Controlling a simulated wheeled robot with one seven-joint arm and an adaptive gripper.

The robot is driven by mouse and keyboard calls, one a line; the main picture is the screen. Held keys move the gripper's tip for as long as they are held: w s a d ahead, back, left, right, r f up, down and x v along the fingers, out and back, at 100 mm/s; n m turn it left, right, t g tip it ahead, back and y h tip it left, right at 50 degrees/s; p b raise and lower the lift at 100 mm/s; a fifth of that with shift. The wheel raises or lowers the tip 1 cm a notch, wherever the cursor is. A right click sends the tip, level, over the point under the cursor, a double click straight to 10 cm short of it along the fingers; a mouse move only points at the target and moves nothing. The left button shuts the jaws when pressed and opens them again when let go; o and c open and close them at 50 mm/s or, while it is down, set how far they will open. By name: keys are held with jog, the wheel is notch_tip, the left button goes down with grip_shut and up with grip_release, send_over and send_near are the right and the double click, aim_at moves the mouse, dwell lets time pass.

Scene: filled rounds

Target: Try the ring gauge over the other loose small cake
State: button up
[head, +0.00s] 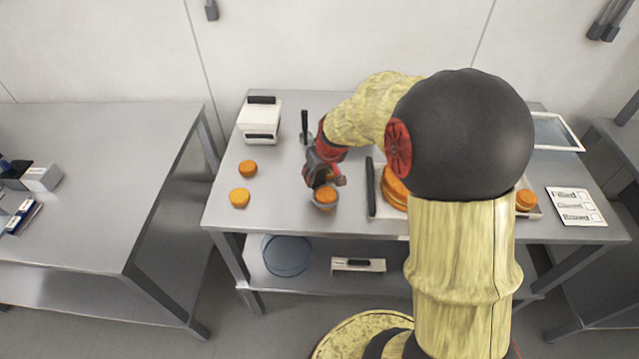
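Two loose small orange cakes lie at the left of the steel table, one farther back (247,167) and one nearer (239,198). A third small cake (326,194) sits under my gripper (324,183), near the front edge. A grey band, which looks like the ring gauge (325,207), shows low around this third cake. My gripper points down right at the cake and ring, and its fingers hide part of both. I cannot tell whether the fingers are closed on the ring or the cake.
A white box-shaped device (260,121) stands at the back left. A dark-handled tool (304,124) lies behind my gripper. A tray (386,208) with larger orange cakes (394,188) is to the right, partly hidden by my arm. A printed card (575,206) lies far right.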

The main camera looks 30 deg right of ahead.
jog(key=shift+r+p, duration=2.2)
jog(key=shift+r, duration=1.4)
